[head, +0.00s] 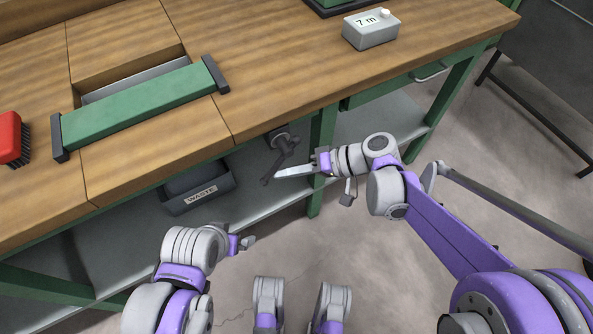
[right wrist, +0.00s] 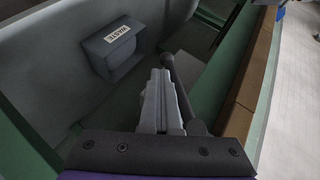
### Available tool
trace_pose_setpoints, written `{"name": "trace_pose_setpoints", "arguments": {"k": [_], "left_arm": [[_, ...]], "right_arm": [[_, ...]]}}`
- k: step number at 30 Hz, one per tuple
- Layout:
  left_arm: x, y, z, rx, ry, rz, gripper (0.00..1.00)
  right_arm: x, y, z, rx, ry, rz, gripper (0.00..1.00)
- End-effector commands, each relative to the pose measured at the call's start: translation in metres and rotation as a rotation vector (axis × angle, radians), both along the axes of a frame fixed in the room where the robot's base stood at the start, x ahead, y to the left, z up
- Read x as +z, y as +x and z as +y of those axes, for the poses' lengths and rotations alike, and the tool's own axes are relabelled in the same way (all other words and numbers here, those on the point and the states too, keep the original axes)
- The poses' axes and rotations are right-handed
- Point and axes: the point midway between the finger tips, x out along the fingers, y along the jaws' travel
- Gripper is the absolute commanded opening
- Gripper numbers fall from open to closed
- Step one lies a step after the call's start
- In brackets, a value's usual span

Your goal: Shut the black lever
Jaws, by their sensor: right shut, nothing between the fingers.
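The black lever (head: 279,163) hangs under the front edge of the wooden bench, below a round dark mount. Its handle slants down to the left. My right gripper (head: 278,174) is shut and empty, with its pale fingertips at the lever's lower part. In the right wrist view the shut fingers (right wrist: 160,85) lie just left of the dark lever (right wrist: 181,88), which runs along them. I cannot tell whether they touch. My left gripper (head: 250,241) is low in front of the bench, away from the lever; its jaw opening is not clear.
A dark bin marked WASTE (head: 199,193) sits under the bench, left of the lever. A green bar (head: 140,106) with black ends spans an opening in the bench top (head: 250,60). A red brush (head: 12,138) and a grey box marked "7 m" (head: 371,32) stand on top. A green leg (head: 319,165) is close behind my right gripper.

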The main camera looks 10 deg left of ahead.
Motion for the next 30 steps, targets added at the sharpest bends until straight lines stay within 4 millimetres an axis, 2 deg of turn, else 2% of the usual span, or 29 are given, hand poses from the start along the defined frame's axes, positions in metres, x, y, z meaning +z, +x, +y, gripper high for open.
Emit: {"name": "trace_pose_setpoints", "arguments": {"k": [7,16,21,30], "left_arm": [[-0.012,0.002,0.0,0.0,0.0,0.003,1.0],[-0.011,0.002,0.0,0.0,0.0,0.003,1.0],[-0.009,0.001,0.0,0.0,0.0,0.002,1.0],[-0.004,0.001,0.0,0.0,0.0,0.001,1.0]], "right_arm": [[0.003,-0.007,0.011,0.0,0.19,0.137,0.0],[0.016,-0.016,0.022,0.001,0.195,0.142,0.0],[0.023,-0.019,0.026,0.0,0.299,0.216,0.0],[0.031,-0.023,0.031,0.001,0.293,0.213,0.0]]}}
